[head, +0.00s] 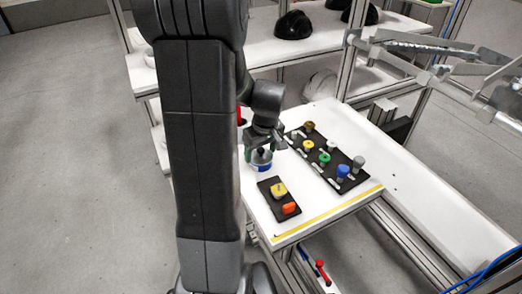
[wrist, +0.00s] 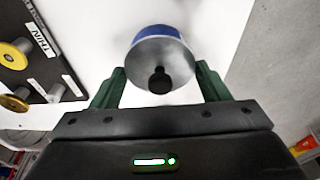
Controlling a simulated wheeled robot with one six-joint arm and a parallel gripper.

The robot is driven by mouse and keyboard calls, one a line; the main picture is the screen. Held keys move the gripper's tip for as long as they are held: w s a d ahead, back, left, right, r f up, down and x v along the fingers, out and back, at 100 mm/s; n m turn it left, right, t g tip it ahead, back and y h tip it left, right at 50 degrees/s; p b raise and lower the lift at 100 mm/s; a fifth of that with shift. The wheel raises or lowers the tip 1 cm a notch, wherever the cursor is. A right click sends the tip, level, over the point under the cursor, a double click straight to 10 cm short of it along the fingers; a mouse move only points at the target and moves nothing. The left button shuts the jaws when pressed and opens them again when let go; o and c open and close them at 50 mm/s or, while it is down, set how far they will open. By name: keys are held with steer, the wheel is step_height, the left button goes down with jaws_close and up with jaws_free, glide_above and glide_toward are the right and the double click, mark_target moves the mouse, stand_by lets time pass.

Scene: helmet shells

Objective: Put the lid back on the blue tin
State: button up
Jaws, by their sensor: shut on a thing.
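The blue tin (head: 262,169) stands on the white tabletop, left of the long black board. Its blue side also shows at the top of the wrist view (wrist: 157,31). The round grey lid (wrist: 150,55) with a black knob (wrist: 160,80) covers most of the tin in that view. My gripper (head: 262,146) is directly above the tin in the head view. In the wrist view its green fingers (wrist: 160,70) stand on either side of the lid, closed on its edge. The lid is over the tin's top; whether it sits flush is hidden.
A long black board (head: 318,158) with several coloured knobs lies right of the tin. A small black board (head: 279,199) with a yellow and an orange piece lies in front. A yellow strip (head: 327,213) marks the table's front edge. Dark helmet shells (head: 293,25) sit on the shelf behind.

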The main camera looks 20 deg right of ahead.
stand_by(0.4)
steer(key=o, duration=1.1)
steer(key=shift+o, duration=0.2)
steer(key=shift+r+p, duration=2.5)
steer(key=shift+r, duration=1.05)
steer(key=shift+c, duration=0.4)
jaws_close()
